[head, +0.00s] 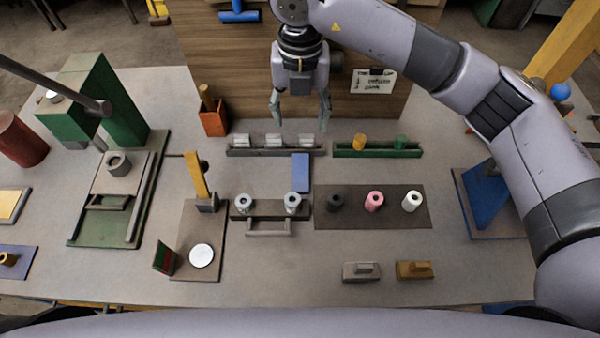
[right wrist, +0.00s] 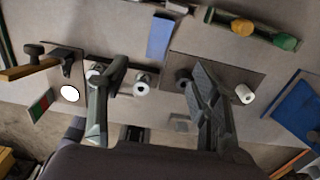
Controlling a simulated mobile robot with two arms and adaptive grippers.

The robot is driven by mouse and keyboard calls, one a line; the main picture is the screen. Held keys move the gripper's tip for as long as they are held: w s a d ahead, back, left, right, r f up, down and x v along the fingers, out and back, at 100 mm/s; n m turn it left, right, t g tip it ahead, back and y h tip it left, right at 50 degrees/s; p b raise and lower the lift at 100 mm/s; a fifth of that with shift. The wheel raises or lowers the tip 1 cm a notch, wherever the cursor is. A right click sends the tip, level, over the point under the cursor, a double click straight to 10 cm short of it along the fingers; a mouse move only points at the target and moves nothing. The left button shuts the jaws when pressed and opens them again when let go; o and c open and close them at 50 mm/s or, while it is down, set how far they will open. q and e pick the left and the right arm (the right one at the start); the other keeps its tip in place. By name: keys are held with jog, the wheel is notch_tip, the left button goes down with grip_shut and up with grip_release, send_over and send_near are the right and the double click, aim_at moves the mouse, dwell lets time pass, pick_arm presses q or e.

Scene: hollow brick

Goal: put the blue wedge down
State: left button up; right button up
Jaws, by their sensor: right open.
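A slim blue piece (head: 300,172), which looks like the blue wedge, lies on the grey table just in front of the grey rack (head: 276,150). I cannot tell whether it touches the rack. It also shows in the right wrist view (right wrist: 160,38), beyond the fingertips, clear of both. My right gripper (head: 300,115) hangs over the back of the table with its fingers spread and nothing between them. In the right wrist view its open fingers (right wrist: 160,70) are apart and empty. My left gripper is not in view.
A green rack (head: 377,152) stands right of the grey rack. A dark mat (head: 390,215) holds black, pink and white rings. Two ringed posts (head: 268,208) stand in front of the blue piece. A blue sloped panel (head: 487,197) is at right.

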jog(key=p, duration=0.3)
send_over(300, 164)
jog(key=f, duration=1)
jog(key=shift+s, duration=0.25)
jog(key=shift+f, duration=0.6)
notch_tip(300, 164, down, 4)
jog(key=shift+w+f+p, duration=0.1)
jog(key=shift+w+p, duration=0.05)
jog(key=shift+p, duration=1.1)
jog(key=shift+f, duration=0.55)
jog(key=shift+c, duration=0.4)
grip_shut()
jog(key=shift+r, duration=0.1)
